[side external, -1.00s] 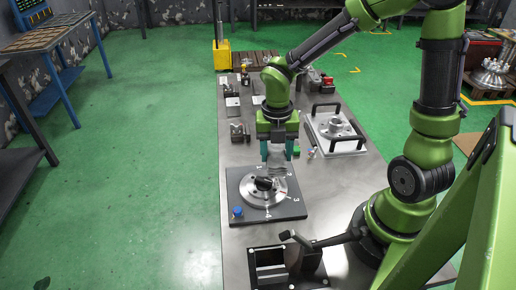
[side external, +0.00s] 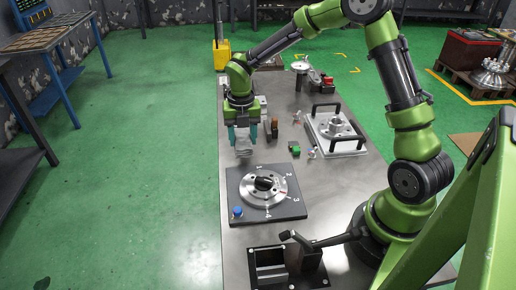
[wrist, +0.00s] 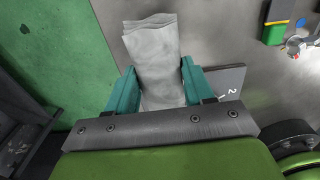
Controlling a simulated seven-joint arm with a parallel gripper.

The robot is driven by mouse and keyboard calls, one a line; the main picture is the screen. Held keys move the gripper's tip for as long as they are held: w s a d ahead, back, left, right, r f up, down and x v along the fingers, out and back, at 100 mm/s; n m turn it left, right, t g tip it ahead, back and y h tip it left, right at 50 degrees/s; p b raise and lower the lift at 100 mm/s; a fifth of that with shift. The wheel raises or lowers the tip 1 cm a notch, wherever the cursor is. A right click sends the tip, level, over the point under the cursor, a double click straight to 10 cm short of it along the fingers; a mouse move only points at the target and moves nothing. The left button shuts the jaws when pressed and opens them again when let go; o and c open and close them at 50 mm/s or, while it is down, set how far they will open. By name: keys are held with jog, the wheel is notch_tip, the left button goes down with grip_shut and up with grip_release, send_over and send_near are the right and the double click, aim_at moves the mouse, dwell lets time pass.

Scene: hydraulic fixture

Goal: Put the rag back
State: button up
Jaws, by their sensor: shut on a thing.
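The rag (wrist: 152,50) is a folded light grey cloth. In the wrist view it is pinched between the two teal fingers of my gripper (wrist: 158,84) and sticks out beyond them. In the side view my gripper (side external: 242,138) is above the left edge of the metal table, beyond the dark numbered plate. The rag (side external: 243,151) hangs below the fingertips there. I cannot tell whether its lower end touches the table.
A green block (side external: 294,149) and a handled plate (side external: 348,148) are to the right. Small fixtures stand behind my gripper. The green floor is left of the table.

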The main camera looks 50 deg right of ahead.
aim_at(241, 145)
jog(key=shift+w, duration=0.35)
jog(key=shift+f, duration=1.8)
jog(key=shift+f, duration=0.1)
jog(key=o, duration=1.1)
